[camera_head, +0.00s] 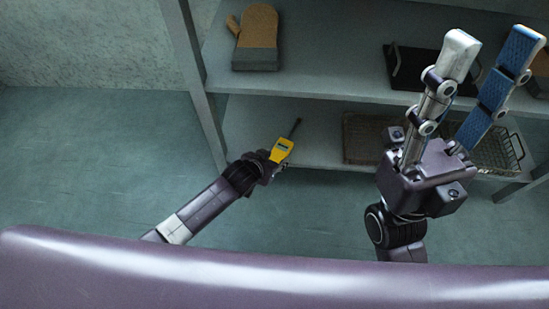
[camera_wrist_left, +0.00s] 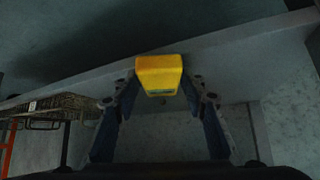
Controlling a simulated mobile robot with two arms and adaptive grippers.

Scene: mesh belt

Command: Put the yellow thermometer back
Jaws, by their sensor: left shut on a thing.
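The yellow thermometer (camera_head: 281,150) has a dark thin probe pointing up and to the right. My left gripper (camera_head: 268,160) is shut on it, at the front edge of the lower shelf (camera_head: 245,125). In the left wrist view the thermometer's yellow end (camera_wrist_left: 159,75) sits between the two fingers of my left gripper (camera_wrist_left: 160,90). I cannot tell whether the thermometer touches the shelf. My right gripper (camera_head: 490,75) is raised in front of the right part of the shelves, its two fingers spread apart with nothing between them.
An oven mitt (camera_head: 257,38) lies on the upper shelf (camera_head: 315,65). A dark tray (camera_head: 418,68) lies further right there. A wire basket (camera_head: 497,153) and a brown woven mat (camera_head: 365,137) are on the lower shelf. A grey shelf post (camera_head: 190,60) stands at the left.

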